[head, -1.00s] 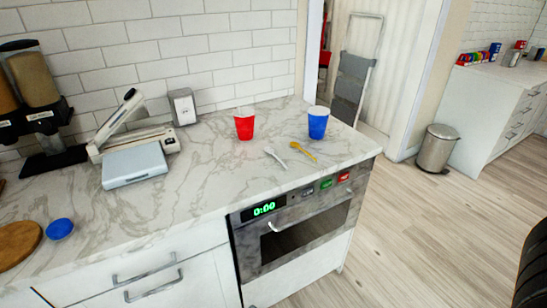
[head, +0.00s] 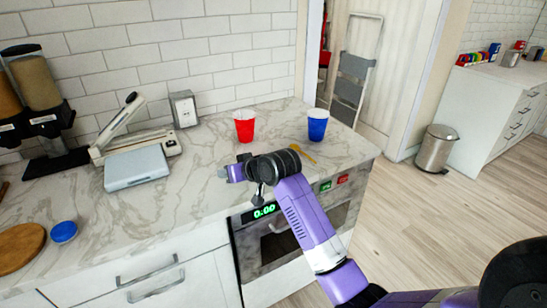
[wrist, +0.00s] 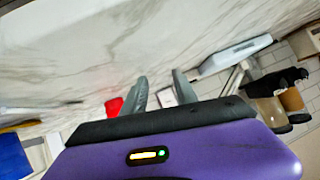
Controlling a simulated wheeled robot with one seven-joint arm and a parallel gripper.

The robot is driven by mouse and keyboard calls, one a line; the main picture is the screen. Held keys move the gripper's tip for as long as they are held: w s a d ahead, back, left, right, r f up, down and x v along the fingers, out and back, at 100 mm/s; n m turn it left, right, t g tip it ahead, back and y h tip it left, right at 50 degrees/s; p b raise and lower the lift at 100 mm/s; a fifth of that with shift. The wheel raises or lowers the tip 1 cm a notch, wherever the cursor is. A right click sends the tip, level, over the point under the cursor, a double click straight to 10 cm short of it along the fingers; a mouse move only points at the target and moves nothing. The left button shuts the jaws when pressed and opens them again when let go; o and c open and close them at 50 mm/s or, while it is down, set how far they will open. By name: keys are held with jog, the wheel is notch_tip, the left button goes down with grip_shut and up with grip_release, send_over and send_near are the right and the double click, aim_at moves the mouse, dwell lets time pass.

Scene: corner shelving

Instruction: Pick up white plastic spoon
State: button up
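The white plastic spoon is hidden behind my arm in the head view. In the wrist view a thin pale shape at the left, which looks like the white spoon (wrist: 45,104), lies on the marble counter, off to the side of the fingers. My gripper (head: 226,173) is above the counter's front part, pointing left. In the wrist view my gripper (wrist: 160,76) has its two grey fingers apart with nothing between them. A yellow spoon (head: 303,154) lies on the counter just beyond my wrist.
A red cup (head: 244,127) and a blue cup (head: 317,125) stand behind the spoons. A grey scale-like box (head: 136,167) and dispensers (head: 42,95) are at the left. A blue lid-like disc (head: 64,231) lies near the round board (head: 18,247). The counter (head: 195,195) left of my gripper is clear.

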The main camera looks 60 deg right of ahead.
jog(key=s+d+g, duration=0.1)
jog(key=d, duration=0.1)
jog(key=s+d+r+g, duration=0.1)
jog(key=d, duration=0.1)
jog(key=s+d+r+g, duration=0.1)
jog(key=d, duration=0.2)
jog(key=shift+y, duration=0.3)
jog(key=s+d+r+g, duration=0.1)
jog(key=s+d, duration=0.1)
jog(key=s+d+r+g, duration=0.1)
jog(key=s+d, duration=0.1)
jog(key=s, duration=0.1)
jog(key=s+d+r+g, duration=0.1)
jog(key=s+d+g, duration=0.1)
jog(key=shift+s+d+r, duration=0.2)
jog(key=shift+s+d, duration=0.05)
jog(key=shift+d, duration=0.05)
jog(key=shift+s+d, duration=0.15)
jog(key=shift+s, duration=0.1)
jog(key=shift+p+x, duration=0.3)
jog(key=shift+x, duration=0.5)
jog(key=shift+p+x, duration=0.4)
jog(key=shift+x, duration=2.55)
jog(key=shift+f, duration=0.15)
grip_shut()
